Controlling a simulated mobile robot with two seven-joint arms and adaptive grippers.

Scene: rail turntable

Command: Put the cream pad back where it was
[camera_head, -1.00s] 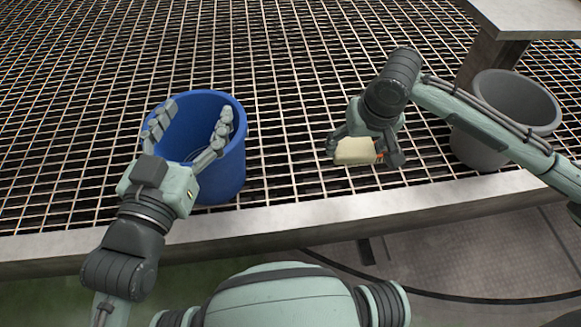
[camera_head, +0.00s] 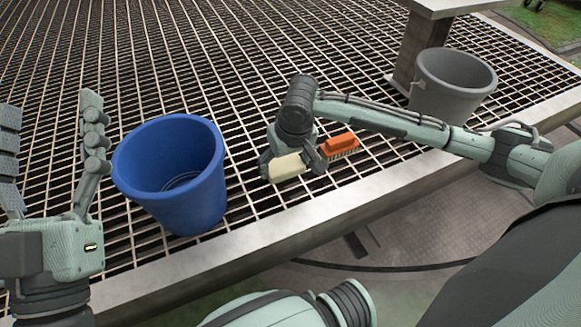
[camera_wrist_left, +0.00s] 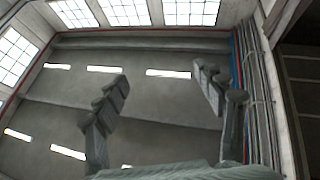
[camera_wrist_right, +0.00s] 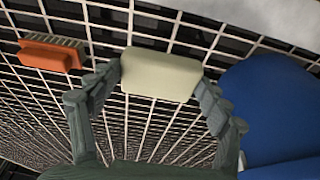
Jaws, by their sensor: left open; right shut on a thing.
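The cream pad (camera_head: 287,167) is held between the fingers of my right gripper (camera_head: 291,164), over the metal grating between the blue bucket and an orange brush. In the right wrist view the pad (camera_wrist_right: 160,75) sits crosswise between both fingertips. Whether it touches the grating is hard to tell. My left gripper (camera_head: 50,160) is open and empty, raised at the far left, left of the blue bucket. The left wrist view shows its two fingers (camera_wrist_left: 160,100) wide apart with nothing between them.
The blue bucket (camera_head: 205,195) stands left of the pad. The orange brush (camera_head: 340,144) lies on the grating (camera_head: 240,60) just right of my right gripper. A grey bucket (camera_head: 450,95) stands at the right beside a post with a flat top (camera_head: 440,6). Bare grating lies behind.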

